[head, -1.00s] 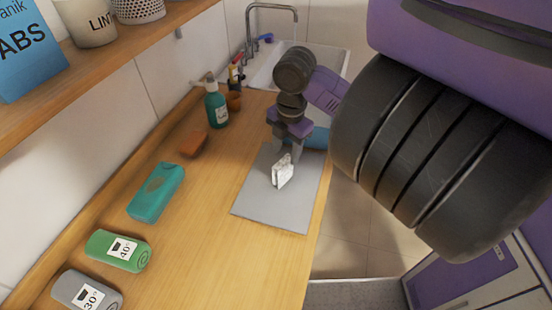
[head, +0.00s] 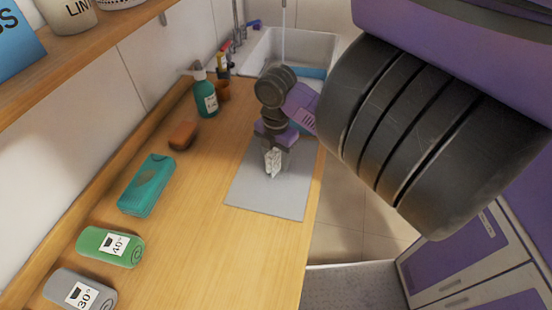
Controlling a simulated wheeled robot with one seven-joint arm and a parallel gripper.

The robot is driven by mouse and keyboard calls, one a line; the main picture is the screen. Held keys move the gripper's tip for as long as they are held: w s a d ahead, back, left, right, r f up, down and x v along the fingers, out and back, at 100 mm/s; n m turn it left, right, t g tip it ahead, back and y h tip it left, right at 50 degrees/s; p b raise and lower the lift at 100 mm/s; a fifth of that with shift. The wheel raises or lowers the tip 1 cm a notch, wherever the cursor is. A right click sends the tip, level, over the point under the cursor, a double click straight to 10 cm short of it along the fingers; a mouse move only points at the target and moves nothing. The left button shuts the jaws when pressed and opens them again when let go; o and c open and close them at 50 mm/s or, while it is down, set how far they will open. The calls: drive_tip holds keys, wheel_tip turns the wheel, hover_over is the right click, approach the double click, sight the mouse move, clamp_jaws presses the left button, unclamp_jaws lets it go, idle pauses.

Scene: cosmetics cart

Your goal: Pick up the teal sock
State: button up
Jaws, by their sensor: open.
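I cannot make out a clear teal sock. A light blue piece (head: 314,72) shows at the sink's front edge, partly behind my arm; I cannot tell what it is. A teal, box-like item (head: 147,184) lies on the wooden counter at the left. My gripper (head: 273,156) points down over the grey mat (head: 264,196), open. A small white crumpled item (head: 272,164) is at its fingertips; I cannot tell whether they touch it.
A green roll (head: 110,246) and a grey roll (head: 80,290) lie front left. A brown block (head: 183,135), a teal pump bottle (head: 206,97) and an orange-brown cup (head: 222,90) stand along the wall. The sink (head: 270,49) is at the back. The counter's middle is clear.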

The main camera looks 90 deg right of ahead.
drive_tip(key=shift+c, duration=0.5)
clamp_jaws()
drive_tip(key=shift+r, duration=0.1)
